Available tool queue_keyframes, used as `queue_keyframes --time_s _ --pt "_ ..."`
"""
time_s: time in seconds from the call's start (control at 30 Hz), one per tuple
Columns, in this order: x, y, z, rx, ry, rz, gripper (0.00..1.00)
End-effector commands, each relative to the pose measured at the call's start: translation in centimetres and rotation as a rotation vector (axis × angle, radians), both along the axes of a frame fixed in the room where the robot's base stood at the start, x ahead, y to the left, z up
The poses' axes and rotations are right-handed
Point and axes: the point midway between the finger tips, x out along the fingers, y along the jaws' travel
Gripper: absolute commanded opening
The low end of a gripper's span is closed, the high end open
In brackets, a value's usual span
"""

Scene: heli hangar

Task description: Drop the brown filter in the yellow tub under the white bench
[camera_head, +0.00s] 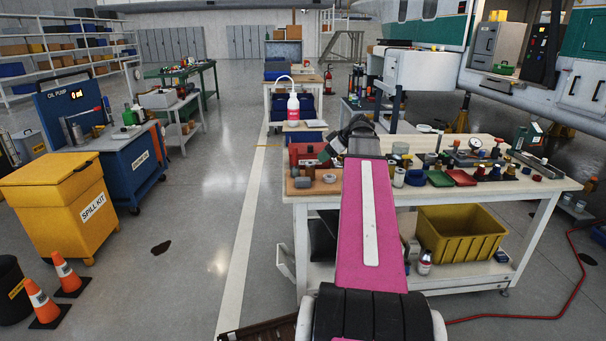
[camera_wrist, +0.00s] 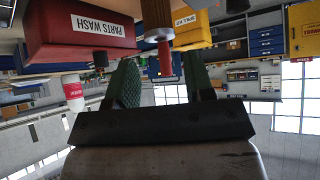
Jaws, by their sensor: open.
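The white bench (camera_head: 420,193) stands at right in the head view. The yellow tub (camera_head: 460,239) sits on its lower shelf, toward the right, with its open top under the bench top. A brown, ribbed cylinder that looks like the filter (camera_wrist: 157,13) shows at the top middle of the wrist view, beyond my fingertips and roughly in line with the gap. I cannot pick it out surely in the head view. My gripper (camera_wrist: 158,64) is open, with nothing between its fingers. In the head view my gripper (camera_head: 340,143) is over the bench's left end, partly hidden by my arm.
A red parts wash box (camera_wrist: 78,30) is left of the filter in the wrist view. A red cylinder (camera_wrist: 165,58) shows between the fingers, farther off. Several small items crowd the bench top. Floor left of the bench is open.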

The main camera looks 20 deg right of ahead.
Motion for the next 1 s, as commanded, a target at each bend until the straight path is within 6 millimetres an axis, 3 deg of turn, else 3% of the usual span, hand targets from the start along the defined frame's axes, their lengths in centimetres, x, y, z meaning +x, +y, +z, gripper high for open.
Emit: queue_keyframes --time_s 0.3,1.0 --pt "2.2 2.3 -3.0 0.000 0.003 0.003 0.48" --pt "5.3 5.5 -7.3 0.001 0.002 0.001 0.48"
